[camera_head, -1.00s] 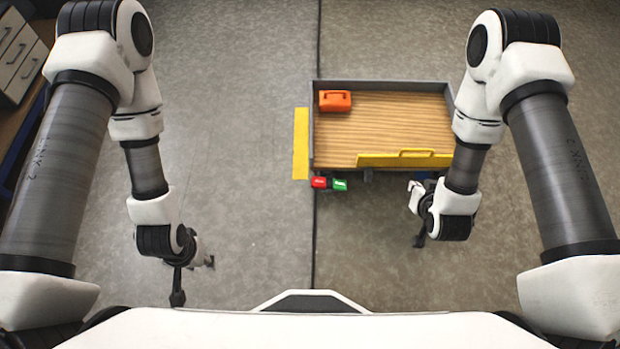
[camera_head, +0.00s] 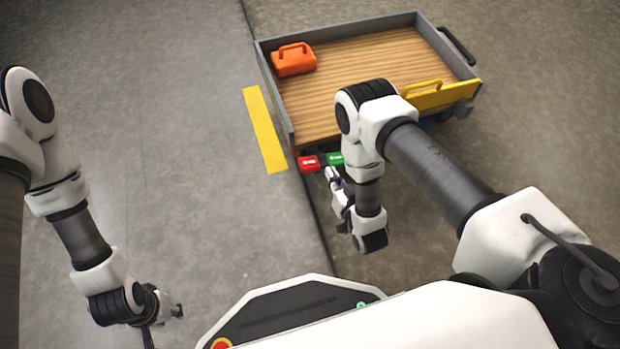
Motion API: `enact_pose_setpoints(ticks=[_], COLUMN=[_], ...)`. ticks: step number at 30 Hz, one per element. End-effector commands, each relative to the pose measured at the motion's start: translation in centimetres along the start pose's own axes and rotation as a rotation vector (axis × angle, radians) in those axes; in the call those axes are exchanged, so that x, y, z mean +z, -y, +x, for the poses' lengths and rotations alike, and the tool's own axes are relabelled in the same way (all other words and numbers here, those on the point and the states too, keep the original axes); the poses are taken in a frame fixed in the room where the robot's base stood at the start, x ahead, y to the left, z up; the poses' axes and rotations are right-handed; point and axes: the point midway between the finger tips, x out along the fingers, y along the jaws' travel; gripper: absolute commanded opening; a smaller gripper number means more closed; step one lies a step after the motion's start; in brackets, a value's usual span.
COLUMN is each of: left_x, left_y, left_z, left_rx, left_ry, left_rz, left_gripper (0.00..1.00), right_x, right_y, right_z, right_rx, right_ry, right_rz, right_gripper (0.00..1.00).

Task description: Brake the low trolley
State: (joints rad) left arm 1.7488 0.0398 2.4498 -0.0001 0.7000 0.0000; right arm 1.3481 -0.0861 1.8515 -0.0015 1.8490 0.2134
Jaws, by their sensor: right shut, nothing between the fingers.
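The low trolley (camera_head: 350,62) has a wooden deck with grey walls and stands in the upper right of the head view. A red pedal (camera_head: 308,163) and a green pedal (camera_head: 335,158) stick out side by side from its near edge, at the left end. My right gripper (camera_head: 331,176) is shut and empty, just below the green pedal in the picture; I cannot tell whether it touches it. My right arm hides part of the trolley's near side. My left gripper (camera_head: 165,325) is at the lower left, far from the trolley, with its fingers apart and empty.
An orange case (camera_head: 293,60) sits in the deck's far left corner. A yellow panel (camera_head: 430,96) with a handle stands at the near right edge. A yellow strip (camera_head: 264,130) lies left of the trolley, near a dark floor seam. The floor at left is clear.

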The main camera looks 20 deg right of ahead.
Motion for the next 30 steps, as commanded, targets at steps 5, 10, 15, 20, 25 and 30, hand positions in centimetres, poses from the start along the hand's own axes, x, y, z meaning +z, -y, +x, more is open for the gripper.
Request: enact_pose_setpoints(ticks=[5, 10, 15, 20, 25, 30], left_x=[0.0, -0.1, -0.1, -0.1, -0.1, -0.2], left_y=[0.0, 0.0, 0.0, 0.0, 0.0, 0.1], left_z=[1.2, 1.0, 1.3, 2.7, 4.8, 6.8], left_rx=[0.000, 0.000, 0.000, 0.000, 0.000, 0.000], left_ry=[-0.001, -0.001, -0.001, -0.001, -0.001, -0.004], left_rz=[0.000, 0.000, 0.000, 0.000, -0.001, -0.005], left_gripper=[0.40, 0.40, 0.40, 0.40, 0.40, 0.40], right_x=[1.9, 1.7, 1.8, 2.1, 2.3, 2.4], right_y=[-0.3, -0.3, -0.3, -0.4, -0.5, -0.5], right_z=[-0.2, -0.2, 0.2, 2.4, 6.1, 9.8], right_rx=[0.002, 0.002, 0.002, 0.001, 0.002, 0.002], right_ry=[0.014, 0.014, 0.013, 0.010, 0.009, 0.009], right_rz=[0.001, 0.001, 0.001, 0.001, 0.001, 0.001], right_gripper=[0.00, 0.00, 0.00, 0.00, 0.00, 0.00])
